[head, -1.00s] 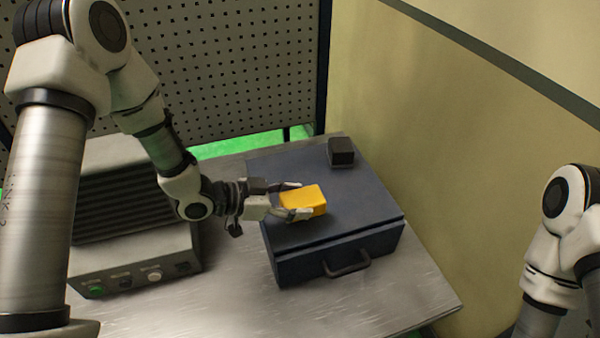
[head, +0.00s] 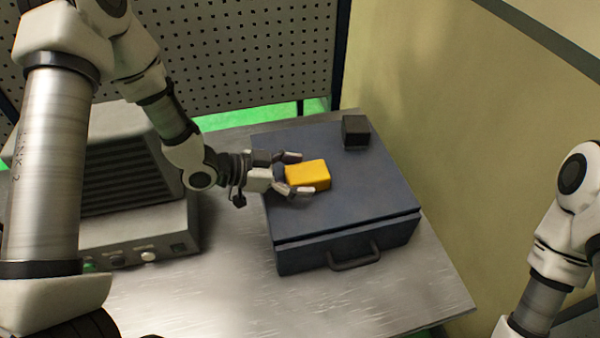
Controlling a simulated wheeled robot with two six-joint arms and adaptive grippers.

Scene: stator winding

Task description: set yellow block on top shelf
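The yellow block (head: 308,175) lies on top of the dark blue case (head: 350,215), toward its left side. My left gripper (head: 300,174) reaches in from the left with its fingers on either side of the block. The fingers look spread, with a small gap at the upper finger; contact at the lower finger is hard to tell. The lower finger hides part of the block's near left edge. My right arm shows at the right edge, but its gripper is out of view. No separate shelf is clearly seen.
A small black cube (head: 356,131) sits at the case's back right corner. The case has a front handle (head: 354,257). A grey machine with knobs (head: 140,240) stands left on the metal table (head: 225,300). A perforated panel (head: 240,50) and a wall bound the back and right.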

